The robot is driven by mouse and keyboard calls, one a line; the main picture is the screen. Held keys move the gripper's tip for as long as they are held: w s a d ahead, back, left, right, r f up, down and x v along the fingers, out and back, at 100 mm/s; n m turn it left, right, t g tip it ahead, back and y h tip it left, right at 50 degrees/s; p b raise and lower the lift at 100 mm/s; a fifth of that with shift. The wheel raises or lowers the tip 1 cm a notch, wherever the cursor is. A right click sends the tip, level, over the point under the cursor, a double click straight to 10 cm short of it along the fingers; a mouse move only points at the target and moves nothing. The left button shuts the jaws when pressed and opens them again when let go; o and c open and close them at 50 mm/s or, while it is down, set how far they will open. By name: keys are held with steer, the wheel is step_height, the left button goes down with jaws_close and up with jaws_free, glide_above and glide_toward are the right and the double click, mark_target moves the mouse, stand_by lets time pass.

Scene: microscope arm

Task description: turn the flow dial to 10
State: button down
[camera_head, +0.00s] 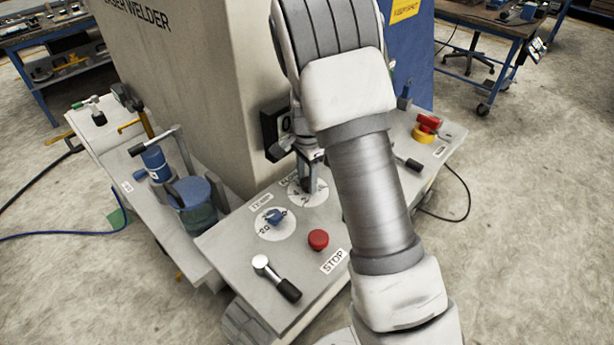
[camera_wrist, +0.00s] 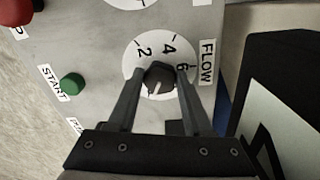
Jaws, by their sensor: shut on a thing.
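The flow dial (camera_wrist: 134,65) is a white disc beside a FLOW label (camera_wrist: 208,62) in the wrist view; 2, 4 and 6 are readable along its upper part. Its dark knob (camera_wrist: 160,76) bears a pale line on its lower part, pointing down and slightly left in the picture. My gripper (camera_wrist: 160,80) is shut on the knob, one finger on each side. The lower part of the scale is hidden by the fingers, so any higher numbers cannot be read. In the head view the dial (camera_head: 318,196) is partly covered by my gripper (camera_head: 309,170).
On the panel are a blue knob (camera_head: 274,216) on another dial, a red STOP button (camera_head: 318,239), a lever (camera_head: 277,279) and a green START button (camera_wrist: 73,84). The welder body (camera_head: 185,90) rises behind. A red and yellow emergency button (camera_head: 428,126) stands right.

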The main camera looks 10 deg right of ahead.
mark_target(307, 182)
steer(key=shift+m, duration=0.3)
steer(key=shift+c, duration=1.5)
jaws_free()
step_height(307, 182, up, 18)
steer(key=p, duration=0.1)
steer(key=shift+f, duration=0.25)
